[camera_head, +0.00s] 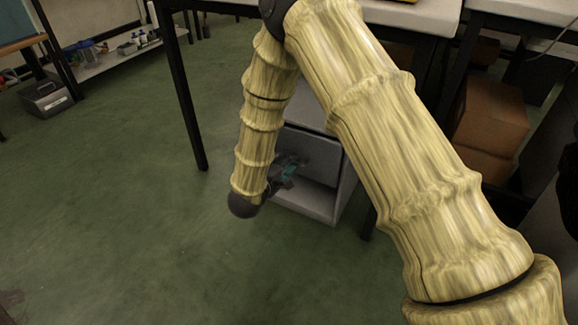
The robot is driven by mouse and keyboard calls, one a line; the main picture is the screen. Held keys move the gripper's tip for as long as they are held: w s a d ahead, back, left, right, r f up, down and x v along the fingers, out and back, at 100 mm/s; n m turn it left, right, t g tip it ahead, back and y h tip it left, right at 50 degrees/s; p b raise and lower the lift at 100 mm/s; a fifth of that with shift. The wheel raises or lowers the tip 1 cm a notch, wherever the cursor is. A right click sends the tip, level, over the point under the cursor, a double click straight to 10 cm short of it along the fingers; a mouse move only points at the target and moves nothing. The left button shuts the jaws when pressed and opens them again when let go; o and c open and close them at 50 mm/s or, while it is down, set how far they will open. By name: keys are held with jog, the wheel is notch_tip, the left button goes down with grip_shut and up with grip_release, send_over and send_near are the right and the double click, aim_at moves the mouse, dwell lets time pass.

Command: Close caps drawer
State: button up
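A small grey drawer cabinet (346,190) stands on the floor under a table. Its dark grey drawer front (318,154) shows in part behind my arm. Below that front is a light grey open space or pulled-out drawer (306,200); I cannot tell which. No label shows, so I cannot tell which part is the caps drawer or how far it is open. My gripper (286,172), dark with teal parts, is at the left side of the cabinet front, close to it. I cannot tell whether it touches. Its fingers are too small and partly hidden to read.
The white table (412,16) is above the cabinet, with a black leg (188,110) to the left. Brown boxes (490,118) stand under the tables at right. The green floor (100,190) is clear at left. A grey case (46,97) sits far left.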

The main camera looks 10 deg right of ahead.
jog(key=shift+x, duration=0.8)
grip_shut()
jog(key=shift+d, duration=0.15)
